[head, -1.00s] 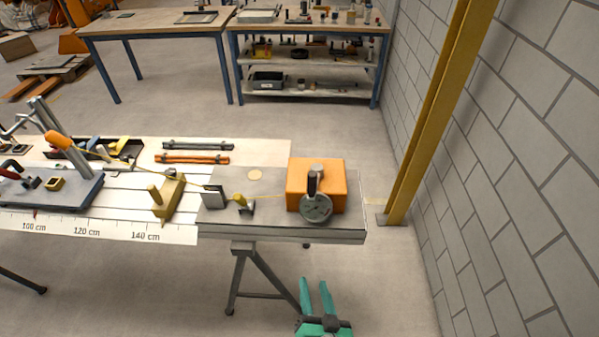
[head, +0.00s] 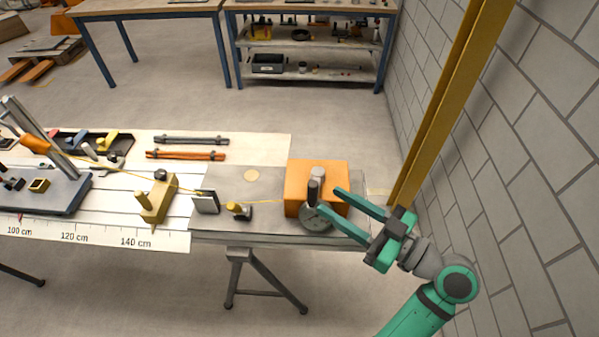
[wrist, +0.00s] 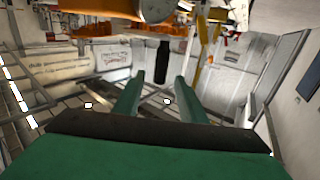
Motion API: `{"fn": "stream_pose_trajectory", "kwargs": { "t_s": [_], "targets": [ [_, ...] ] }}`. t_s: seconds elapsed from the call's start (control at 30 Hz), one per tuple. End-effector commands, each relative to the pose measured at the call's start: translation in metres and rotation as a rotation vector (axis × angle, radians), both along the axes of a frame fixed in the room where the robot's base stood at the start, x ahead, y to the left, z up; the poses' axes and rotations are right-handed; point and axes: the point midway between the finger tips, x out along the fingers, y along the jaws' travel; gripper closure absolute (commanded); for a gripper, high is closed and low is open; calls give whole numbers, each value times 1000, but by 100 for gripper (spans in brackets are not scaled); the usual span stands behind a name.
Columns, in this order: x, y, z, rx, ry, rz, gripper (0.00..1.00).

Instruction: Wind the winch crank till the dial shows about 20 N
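The orange winch box (head: 300,172) stands at the right end of the bench. Its crank has a grey hub (head: 317,173) and a black handle (head: 313,192), which also shows in the wrist view (wrist: 162,62). The round dial (head: 316,222) is on the box's front face; a finger covers part of it and its reading is too small to make out. My teal gripper (head: 325,199) is open at the right of the winch. In the wrist view the black handle lies ahead of the gap between my fingertips (wrist: 157,84), with nothing gripped.
A yellow cord (head: 268,202) runs left from the winch, past a small yellow-and-black fitting (head: 239,210) and a dark-faced plate (head: 206,201). A yellow post (head: 450,105) and block wall (head: 545,170) stand close on the right.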

Motion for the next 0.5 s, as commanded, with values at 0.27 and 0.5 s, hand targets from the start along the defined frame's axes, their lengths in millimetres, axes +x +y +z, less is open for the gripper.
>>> {"fn": "stream_pose_trajectory", "kwargs": {
  "t_s": [0.27, 0.5],
  "targets": [
    [12, 22, 2, -8, -9, 17, 62],
    [36, 58, 2, -7, -9, 16, 62]
  ]
}}
